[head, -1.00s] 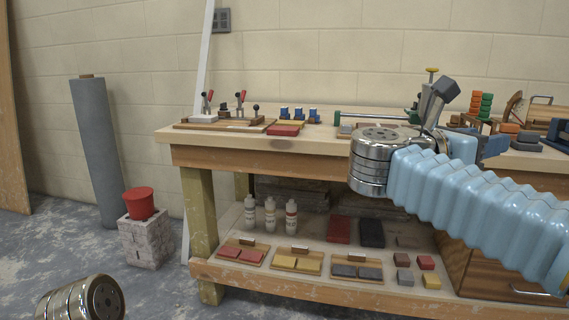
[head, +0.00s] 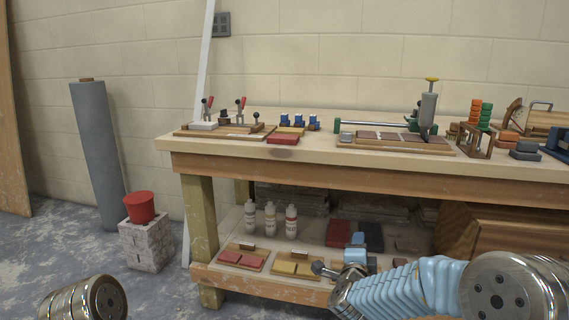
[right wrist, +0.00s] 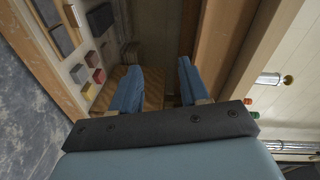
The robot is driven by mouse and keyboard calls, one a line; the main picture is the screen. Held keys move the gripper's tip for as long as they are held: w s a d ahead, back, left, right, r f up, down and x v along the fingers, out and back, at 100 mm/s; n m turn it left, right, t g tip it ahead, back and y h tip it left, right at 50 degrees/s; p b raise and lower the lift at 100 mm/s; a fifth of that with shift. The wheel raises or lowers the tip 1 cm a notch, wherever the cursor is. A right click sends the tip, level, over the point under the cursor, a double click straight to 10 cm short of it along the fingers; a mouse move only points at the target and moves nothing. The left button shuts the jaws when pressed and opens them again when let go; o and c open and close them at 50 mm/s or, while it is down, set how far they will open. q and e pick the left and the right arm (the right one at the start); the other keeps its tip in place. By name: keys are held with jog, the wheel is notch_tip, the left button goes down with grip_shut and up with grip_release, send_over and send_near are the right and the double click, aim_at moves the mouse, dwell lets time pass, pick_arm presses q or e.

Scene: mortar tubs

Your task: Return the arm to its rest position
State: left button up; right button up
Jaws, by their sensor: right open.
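My right arm reaches in from the lower right of the head view, with its blue ribbed sleeve low in front of the bench's lower shelf. My right gripper (head: 357,246) shows small at the far end of that arm, its blue fingers in front of the shelf. In the right wrist view the two blue fingers (right wrist: 158,82) stand apart with nothing between them. Beyond the gap is the brown wood of a cabinet (right wrist: 155,90). On the left only a round metal joint of my left arm shows; the left gripper is out of view.
The workbench (head: 330,165) holds clamps, blocks and a wooden board (head: 395,146). Its lower shelf (head: 225,277) carries bottles (head: 270,218) and trays of coloured blocks close to my right arm. A red bucket (head: 140,207) stands on a block left of the bench.

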jog(key=s+a+f+n+g+y, duration=0.1)
jog(key=s+f+n+g+y, duration=0.2)
jog(key=f, duration=0.5)
jog(key=s+a+f+n+g+y+p, duration=0.15)
jog(key=s+f+n, duration=0.25)
jog(key=f, duration=0.4)
jog(key=s+a+f+n+g+y, duration=0.1)
jog(key=s+f+n+g, duration=0.2)
jog(key=f, duration=0.5)
jog(key=s+a+f+n+g+y, duration=0.1)
jog(key=s+f+n+g, duration=0.1)
jog(key=s, duration=0.6)
jog(key=s+a+f+n+g+y, duration=0.1)
jog(key=s+f+n+g, duration=0.2)
jog(key=s+f, duration=0.2)
jog(key=s+a+f+n+g+y+p, duration=0.1)
jog(key=s+a+f+n+g+y, duration=0.1)
jog(key=s, duration=0.9)
notch_tip(320, 180, down, 2)
jog(key=shift+f+n+g, duration=0.2)
jog(key=shift+n+g, duration=0.1)
jog(key=shift+g, duration=0.15)
